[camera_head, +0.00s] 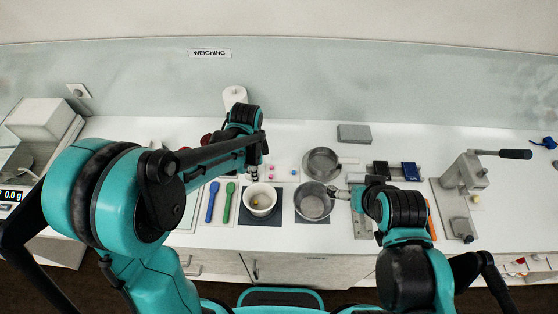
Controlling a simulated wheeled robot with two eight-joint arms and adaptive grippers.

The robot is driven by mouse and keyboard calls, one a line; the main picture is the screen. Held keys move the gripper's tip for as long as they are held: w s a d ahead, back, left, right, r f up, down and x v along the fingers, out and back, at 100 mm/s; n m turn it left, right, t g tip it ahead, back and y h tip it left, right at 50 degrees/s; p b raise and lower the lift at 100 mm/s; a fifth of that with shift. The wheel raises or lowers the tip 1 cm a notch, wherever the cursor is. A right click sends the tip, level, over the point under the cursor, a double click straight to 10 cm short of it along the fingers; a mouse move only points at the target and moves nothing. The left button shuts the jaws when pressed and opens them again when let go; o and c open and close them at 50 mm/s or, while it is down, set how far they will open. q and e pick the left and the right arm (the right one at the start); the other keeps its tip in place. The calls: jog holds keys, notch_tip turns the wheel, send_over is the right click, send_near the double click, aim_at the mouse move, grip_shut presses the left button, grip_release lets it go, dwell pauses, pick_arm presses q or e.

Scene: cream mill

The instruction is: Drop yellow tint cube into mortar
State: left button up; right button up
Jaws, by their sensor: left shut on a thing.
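The mortar is a white bowl (249,204) on a dark mat in the middle of the counter. A small yellowish-brown patch shows inside it; I cannot tell what it is. My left gripper (253,175) points down just behind the mortar's back rim. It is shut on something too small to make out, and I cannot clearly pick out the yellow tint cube. Several tiny coloured cubes (270,177) lie just right of this gripper. My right gripper (338,192) is at the right rim of a metal pot (313,207); its fingers are unclear.
A second metal pan (322,163) stands behind the pot. A blue spatula (211,202) and a green one (229,202) lie left of the mortar. A paper roll (234,95) stands at the back. A press (463,190) with a black handle is at right, a scale (11,195) at far left.

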pick_arm(q)
jog(key=f+b, duration=0.1)
jog(key=f, duration=0.1)
jog(key=f+b, duration=0.1)
jog(key=a+f+b, duration=0.1)
jog(key=f+b, duration=0.1)
jog(key=shift+s+f, duration=0.35)
jog(key=o, duration=0.7)
notch_tip(320, 180, up, 12)
dwell(0.3)
